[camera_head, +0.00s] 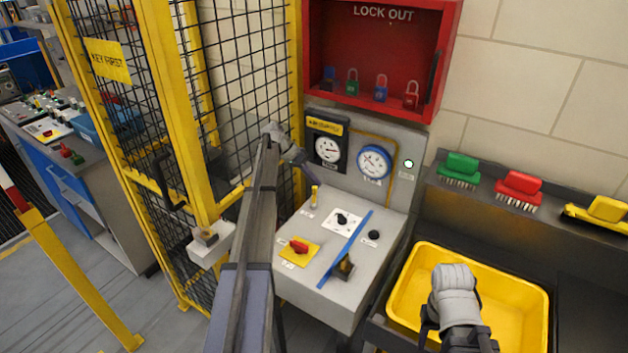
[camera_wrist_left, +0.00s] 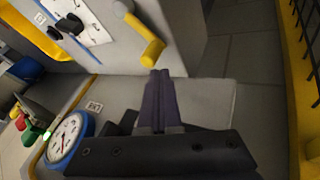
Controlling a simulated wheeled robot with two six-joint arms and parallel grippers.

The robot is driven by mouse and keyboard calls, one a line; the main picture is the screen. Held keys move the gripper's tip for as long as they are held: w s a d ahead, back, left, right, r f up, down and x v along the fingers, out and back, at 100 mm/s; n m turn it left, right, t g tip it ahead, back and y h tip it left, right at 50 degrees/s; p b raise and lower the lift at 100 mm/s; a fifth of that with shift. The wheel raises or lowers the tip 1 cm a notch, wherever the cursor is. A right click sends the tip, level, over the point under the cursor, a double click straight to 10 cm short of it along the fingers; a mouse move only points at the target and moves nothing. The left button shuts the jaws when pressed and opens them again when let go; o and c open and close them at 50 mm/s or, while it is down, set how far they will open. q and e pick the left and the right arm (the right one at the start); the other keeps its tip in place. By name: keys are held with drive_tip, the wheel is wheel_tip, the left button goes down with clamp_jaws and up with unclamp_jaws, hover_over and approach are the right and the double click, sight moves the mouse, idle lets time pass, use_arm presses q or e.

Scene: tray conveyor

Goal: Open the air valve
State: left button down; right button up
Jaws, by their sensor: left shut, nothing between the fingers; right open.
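A yellow lever (camera_head: 314,193), which looks like the air valve handle, stands at the back left of the grey control panel (camera_head: 310,285). In the left wrist view the bent yellow lever (camera_wrist_left: 146,38) is near the top middle. My left gripper (camera_head: 316,180) reaches over the panel from behind the lever. Its dark fingers (camera_wrist_left: 157,76) are shut and empty, with their tips right by the lever's free end; I cannot tell if they touch. My right gripper (camera_head: 456,318) is open above the yellow bin; its fingers are partly hidden.
The panel carries a red knob (camera_head: 299,246), a black selector (camera_head: 342,218), a key switch (camera_head: 345,266) and two gauges; the blue gauge (camera_head: 374,161) shows right of my left wrist. A mesh fence (camera_head: 180,110) stands left. A yellow bin (camera_head: 535,297) and brushes are right.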

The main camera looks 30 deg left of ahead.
use_arm(q)
drive_tip(key=shift+s, duration=0.15)
drive_tip(key=shift+s+d+f, duration=0.1)
drive_tip(key=shift+s+d, duration=0.2)
drive_tip(key=shift+s, duration=0.45)
wheel_tip(320, 180, up, 10)
drive_tip(key=w+p, duration=0.1)
drive_tip(key=p, duration=0.9)
drive_tip(key=shift+a, duration=0.15)
